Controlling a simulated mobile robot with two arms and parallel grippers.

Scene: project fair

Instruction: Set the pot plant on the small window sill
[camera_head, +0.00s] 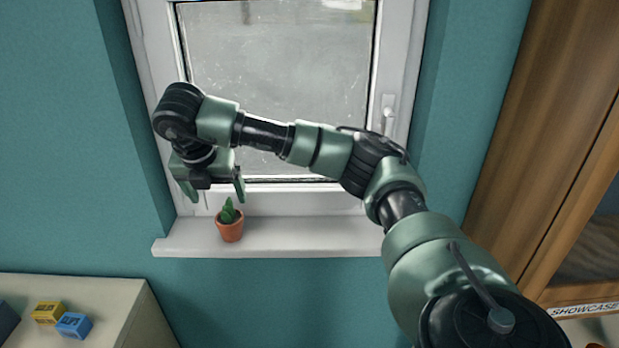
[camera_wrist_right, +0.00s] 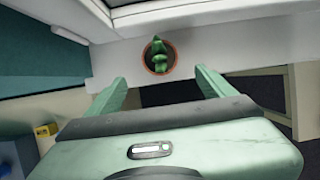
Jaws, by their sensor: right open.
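The pot plant (camera_head: 230,222), a small green cactus in a terracotta pot, stands upright on the white window sill (camera_head: 310,238), left of its middle. My right gripper (camera_head: 215,196) is open and empty, just above and a little to the left of the plant in the head view. In the right wrist view the plant (camera_wrist_right: 158,57) shows from above, beyond and between the two open fingers (camera_wrist_right: 160,88), apart from them. My left gripper is not in view.
The window (camera_head: 280,90) with its handle (camera_head: 388,110) rises behind the sill. A pale table (camera_head: 110,310) at lower left holds a yellow block (camera_head: 47,312) and a blue block (camera_head: 74,325). A wooden showcase (camera_head: 545,130) stands at right. The sill right of the plant is clear.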

